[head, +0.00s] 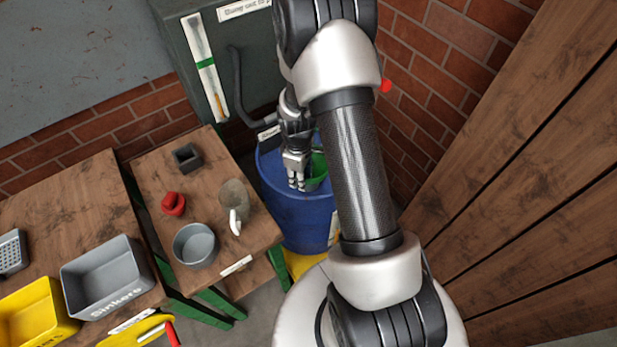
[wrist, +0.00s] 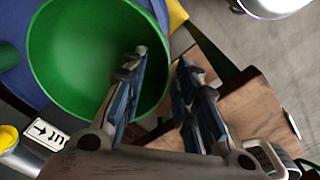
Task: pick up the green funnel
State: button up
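The green funnel (head: 319,168) sits on top of the blue barrel (head: 300,209), partly hidden behind my gripper and arm in the head view. In the wrist view the wide round mouth of the funnel (wrist: 85,55) fills the upper left. My gripper (head: 296,183) is at the funnel's left side in the head view. In the wrist view my gripper (wrist: 160,64) has its fingers apart, one over the funnel's inside and the other outside its rim. A gap shows between them. I cannot tell whether either finger touches the wall.
A small wooden table (head: 215,165) left of the barrel holds a dark square block (head: 187,157), a red object (head: 173,204), a grey round container (head: 195,246) and a mug (head: 234,198). A grey cabinet (head: 190,60) and brick wall stand behind. Wooden planks (head: 520,170) rise at right.

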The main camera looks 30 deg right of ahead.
jog(key=shift+r, duration=0.1)
grip_shut()
dwell(0.7)
